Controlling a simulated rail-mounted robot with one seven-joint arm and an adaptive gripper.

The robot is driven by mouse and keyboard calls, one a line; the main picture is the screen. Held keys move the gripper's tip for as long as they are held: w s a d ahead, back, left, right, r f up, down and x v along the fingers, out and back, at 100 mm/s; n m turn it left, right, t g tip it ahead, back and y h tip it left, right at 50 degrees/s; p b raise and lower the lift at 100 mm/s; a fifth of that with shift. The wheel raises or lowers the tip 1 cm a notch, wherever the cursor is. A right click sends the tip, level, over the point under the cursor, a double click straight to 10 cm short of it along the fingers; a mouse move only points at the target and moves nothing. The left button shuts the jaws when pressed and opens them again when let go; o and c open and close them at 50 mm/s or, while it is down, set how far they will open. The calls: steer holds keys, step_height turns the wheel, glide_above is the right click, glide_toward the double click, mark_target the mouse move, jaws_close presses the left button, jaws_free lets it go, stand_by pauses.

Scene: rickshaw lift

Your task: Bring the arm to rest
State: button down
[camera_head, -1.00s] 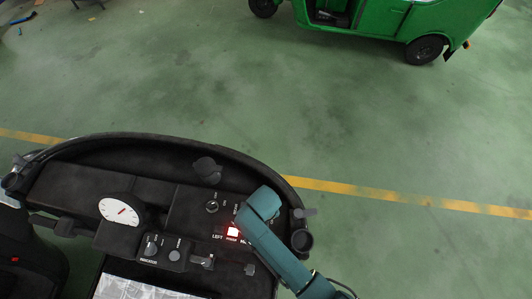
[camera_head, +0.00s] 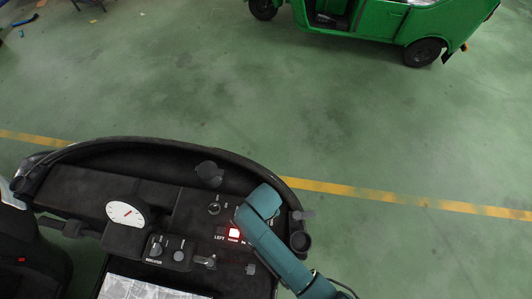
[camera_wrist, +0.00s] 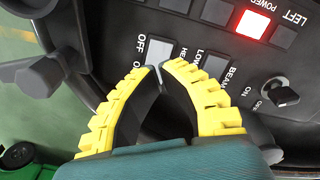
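My arm (camera_head: 276,249) reaches in teal from the lower right over the right part of a dark dashboard (camera_head: 78,183) in the head view. Its end covers part of the switch panel, and the fingers are hidden there. In the wrist view my gripper (camera_wrist: 159,68) has two yellow ridged fingers with tips almost meeting, and nothing shows held between them. The tips are by a pale rocker switch (camera_wrist: 160,50) marked OFF; I cannot tell whether they touch it. A red lit POWER indicator (camera_wrist: 252,23) shows above right, and also in the head view (camera_head: 234,233).
A white dial gauge (camera_head: 125,213) and several knobs stand on the dashboard. In the wrist view a dark knob (camera_wrist: 281,93) sits right of the fingers and a dark lever (camera_wrist: 40,77) left. A green rickshaw (camera_head: 375,25) is parked beyond open green floor.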

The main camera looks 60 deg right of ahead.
steer(key=shift+r, duration=0.75)
steer(key=shift+w+a, duration=0.1)
steer(key=w+a+r+n+t+h, duration=0.1)
steer(key=w+a+r+n+t, duration=0.3)
steer(key=w+r, duration=0.85)
steer(key=w+a+r+t, duration=0.3)
steer(key=w+r+t, duration=0.45)
steer(key=r, duration=0.85)
step_height(320, 180, up, 14)
steer(key=w+a+n+t, duration=0.2)
steer(key=w+a+t, duration=0.1)
steer(key=s+r+n+t, duration=0.1)
steer(key=s+r+t, duration=0.3)
steer(key=r, duration=0.5)
steer(key=s+r+n+t, duration=0.1)
steer(key=s+r+t, duration=0.2)
steer(key=r, duration=0.6)
steer(key=shift+s+a+r+t, duration=0.15)
steer(key=shift+s+a+t, duration=0.15)
steer(key=shift+s, duration=0.4)
